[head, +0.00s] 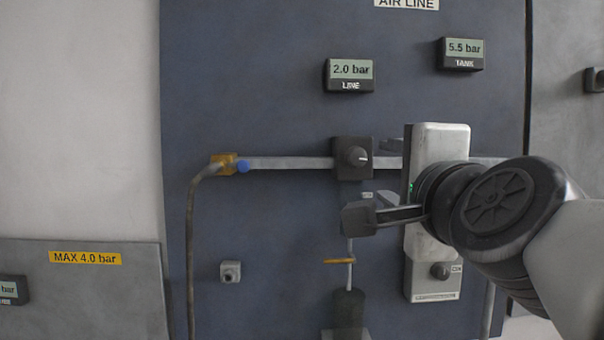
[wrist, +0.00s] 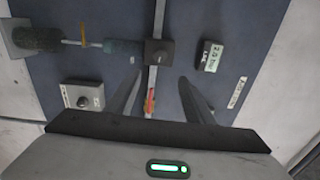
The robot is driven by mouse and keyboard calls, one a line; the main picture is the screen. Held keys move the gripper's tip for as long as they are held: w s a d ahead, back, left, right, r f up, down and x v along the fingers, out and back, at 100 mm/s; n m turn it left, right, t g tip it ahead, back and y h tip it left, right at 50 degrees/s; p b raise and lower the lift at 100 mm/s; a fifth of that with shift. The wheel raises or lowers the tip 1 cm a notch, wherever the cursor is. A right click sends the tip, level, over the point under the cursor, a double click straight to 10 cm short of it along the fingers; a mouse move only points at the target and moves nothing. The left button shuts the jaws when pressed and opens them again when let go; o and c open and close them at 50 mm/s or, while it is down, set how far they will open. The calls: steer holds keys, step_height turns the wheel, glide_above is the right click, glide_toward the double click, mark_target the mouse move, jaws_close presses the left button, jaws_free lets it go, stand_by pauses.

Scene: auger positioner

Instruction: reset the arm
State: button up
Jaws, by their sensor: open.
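My gripper (head: 386,180) is in front of the panel, right of the black regulator knob (head: 354,157). Its pale body with a green light faces the panel. In the wrist view my gripper (wrist: 158,98) has its two dark fingers spread apart with nothing held between them. The knob (wrist: 158,52) lies beyond the fingertips there, apart from them. A red and yellow piece on the pipe (wrist: 150,103) shows between the fingers, and my gripper hides it in the head view.
The blue-grey panel (head: 270,210) carries a LINE display (head: 349,76) reading 2.0 bar and a TANK display (head: 461,54) reading 5.5 bar. A switch box (head: 432,284) is below my gripper. A yellow lever (head: 339,261) and a hose (head: 190,250) are left. The panel's lower left is mostly clear.

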steer(key=s+a+f+n+g+y, duration=0.15)
steer(key=f+n+g, duration=0.35)
steer(key=f, duration=0.5)
steer(key=s+a+f+n+g, duration=0.2)
steer(key=f+n, duration=0.4)
steer(key=f, duration=0.4)
steer(key=s+d+f+n+g+h, duration=0.2)
steer(key=s+d+f+n+g, duration=0.2)
steer(key=s+f+n+g, duration=0.5)
step_height(320, 180, up, 18)
steer(key=m+t+p, duration=0.1)
steer(key=t+p, duration=0.2)
steer(key=p, duration=1.8)
steer(key=shift+a+m, duration=0.35)
steer(key=shift+m, duration=0.05)
